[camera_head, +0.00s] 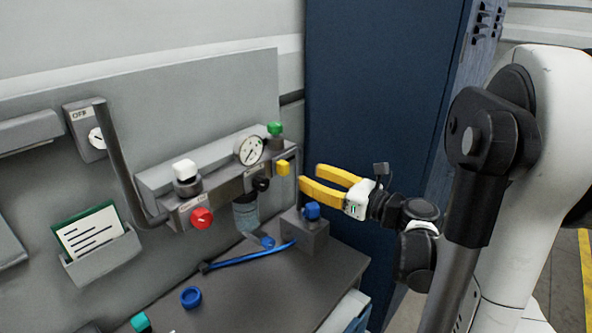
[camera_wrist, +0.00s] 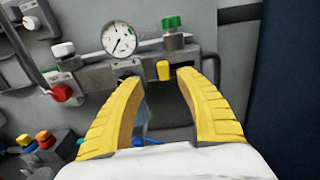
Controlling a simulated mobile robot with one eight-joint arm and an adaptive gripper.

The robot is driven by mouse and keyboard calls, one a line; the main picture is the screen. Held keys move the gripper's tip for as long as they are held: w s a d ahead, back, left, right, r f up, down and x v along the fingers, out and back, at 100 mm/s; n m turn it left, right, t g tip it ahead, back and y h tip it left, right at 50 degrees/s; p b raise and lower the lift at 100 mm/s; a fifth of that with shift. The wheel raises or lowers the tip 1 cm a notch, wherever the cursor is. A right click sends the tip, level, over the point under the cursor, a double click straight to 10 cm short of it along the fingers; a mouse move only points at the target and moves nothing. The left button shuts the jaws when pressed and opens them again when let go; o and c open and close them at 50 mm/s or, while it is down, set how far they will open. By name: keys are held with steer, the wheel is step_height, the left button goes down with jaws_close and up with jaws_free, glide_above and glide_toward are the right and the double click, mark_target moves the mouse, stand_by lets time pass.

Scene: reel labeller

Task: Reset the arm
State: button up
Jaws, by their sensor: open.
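My gripper (camera_head: 322,184) has yellow fingers and is in front of the blue cabinet, to the right of the grey gauge panel. In the wrist view my gripper (camera_wrist: 163,80) is open, with its two fingers apart and nothing held between them. The fingertips point at the gauge panel, below the round gauge (camera_wrist: 118,39) and the green knob (camera_wrist: 173,23). A yellow knob (camera_wrist: 163,70) shows between the fingertips from this angle. In the head view the yellow knob (camera_head: 283,168) is to the left of the fingers, and a visible gap separates them.
The tall blue cabinet (camera_head: 375,85) stands behind my arm. On the grey bench (camera_head: 300,272) are a block with a blue knob (camera_head: 312,210), a blue hose (camera_head: 250,256) and a blue ring (camera_head: 191,297). A red knob (camera_head: 202,218) and bent grey pipe (camera_head: 122,165) stick out at left.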

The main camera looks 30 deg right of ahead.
steer(key=shift+v, duration=0.95)
steer(key=s+a+f+n+g+h+b, duration=0.1)
steer(key=s+a+f+n+g, duration=0.1)
steer(key=a+f+n+g, duration=0.4)
steer(key=s+a+f+n+g+b, duration=0.1)
steer(key=s+a+f+n+g, duration=0.1)
steer(key=a+n, duration=0.75)
steer(key=s+a+f+n+g+h, duration=0.1)
steer(key=s+n+h, duration=0.1)
steer(key=s+n, duration=0.3)
steer(key=s+a+f+n+h+b, duration=0.1)
steer(key=s+n, duration=0.4)
steer(key=n, duration=0.6)
steer(key=shift+s+a+f+g+h+b, duration=0.2)
steer(key=shift+a+f+g+h+b, duration=0.15)
steer(key=shift+f+h, duration=0.65)
steer(key=shift+r+n, duration=0.1)
steer(key=shift+n, duration=0.15)
